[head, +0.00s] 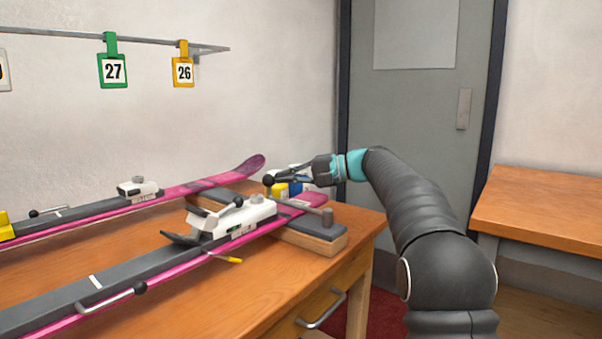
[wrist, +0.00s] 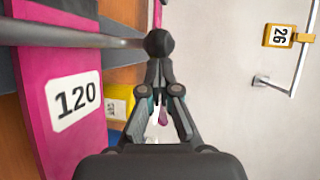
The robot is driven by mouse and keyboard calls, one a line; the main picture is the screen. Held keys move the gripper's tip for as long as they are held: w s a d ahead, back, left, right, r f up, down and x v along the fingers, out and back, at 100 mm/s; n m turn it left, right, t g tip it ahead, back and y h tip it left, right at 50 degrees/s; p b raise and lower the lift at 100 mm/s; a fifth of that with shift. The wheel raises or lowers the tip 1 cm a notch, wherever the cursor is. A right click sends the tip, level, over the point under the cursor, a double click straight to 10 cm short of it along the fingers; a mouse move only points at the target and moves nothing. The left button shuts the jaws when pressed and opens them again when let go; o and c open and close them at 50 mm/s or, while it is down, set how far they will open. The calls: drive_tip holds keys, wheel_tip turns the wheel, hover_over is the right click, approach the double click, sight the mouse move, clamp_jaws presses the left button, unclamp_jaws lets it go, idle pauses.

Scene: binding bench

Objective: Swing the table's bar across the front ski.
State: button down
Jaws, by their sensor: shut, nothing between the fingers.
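The front ski (head: 120,282), pink and grey with a white binding (head: 238,218), lies along the table (head: 240,300). A grey bar (head: 297,203) runs from a short post (head: 328,216) on a padded block (head: 315,238) to a black ball knob (head: 268,180). The bar passes over the ski near its tip. In the wrist view the bar (wrist: 75,36) crosses above the pink ski (wrist: 60,130) marked 120; whether it touches the ski is unclear. My gripper (head: 277,179) is shut and empty, its fingertips (wrist: 158,66) right beside the knob (wrist: 158,43).
A rear pink ski (head: 195,187) lies behind, parallel. Yellow and blue containers (head: 294,186) stand close behind the bar. A yellow-handled tool (head: 225,258) lies by the front ski. Tags 27 and 26 hang from a wall rail (head: 140,41). A second table (head: 540,210) stands at right.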

drive_tip(key=shift+d+r+p, duration=0.15)
drive_tip(key=shift+r+p, duration=0.1)
drive_tip(key=shift+p, duration=0.05)
drive_tip(key=shift+w+d+r+p, duration=0.9)
drive_tip(key=shift+w+d, duration=1)
drive_tip(key=shift+d, duration=4.45)
drive_tip(key=s+a+f+h, duration=0.1)
drive_tip(key=s+h, duration=0.2)
drive_tip(key=s, duration=0.4)
drive_tip(key=s+a+f+m+t+h, duration=0.1)
drive_tip(key=s+f+h, duration=0.1)
drive_tip(key=s, duration=0.5)
drive_tip(key=s+a+f+h, duration=0.1)
drive_tip(key=s+a+h, duration=0.15)
drive_tip(key=s, duration=0.45)
drive_tip(key=s+d+f+n+h, duration=0.1)
drive_tip(key=s+d+f+h, duration=0.3)
drive_tip(key=s+f, duration=0.5)
drive_tip(key=s+d+f+n+t+h, duration=0.1)
drive_tip(key=s+d+f+h, duration=0.3)
drive_tip(key=s+f, duration=0.6)
drive_tip(key=s+n, duration=0.1)
drive_tip(key=s, duration=0.6)
drive_tip(key=shift+s+n, duration=0.3)
drive_tip(key=shift+f, duration=0.1)
